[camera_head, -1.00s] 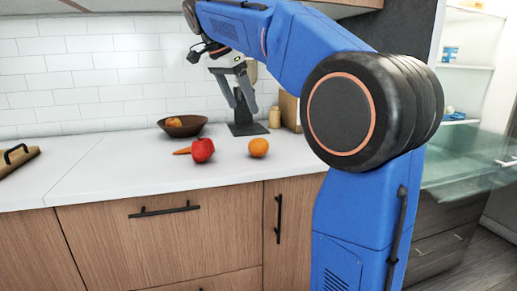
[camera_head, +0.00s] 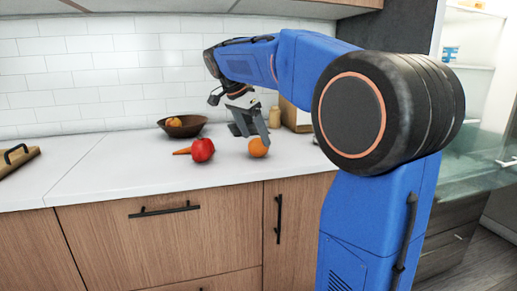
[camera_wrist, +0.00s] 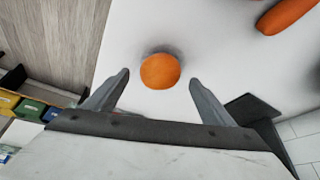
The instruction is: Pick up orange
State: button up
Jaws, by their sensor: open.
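The orange (camera_head: 258,148) rests on the white counter, right of a red apple. My gripper (camera_head: 254,131) is over it in the head view, fingers pointing down and covering part of its upper side. In the wrist view the orange (camera_wrist: 160,71) lies ahead of and between the open fingertips (camera_wrist: 160,78), with a gap on both sides. The jaws hold nothing. Whether a finger touches the orange cannot be told from the head view.
A red apple (camera_head: 202,150) and a carrot (camera_head: 182,151) lie to the left. Behind them is a dark bowl (camera_head: 183,126) with fruit. A small jar (camera_head: 275,117) and a wooden block (camera_head: 295,115) stand behind the gripper. The front counter (camera_head: 130,175) is clear.

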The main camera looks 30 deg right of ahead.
aim_at(258, 145)
jog(key=shift+x, duration=2.55)
jog(key=shift+a, duration=0.1)
jog(key=c, duration=1.3)
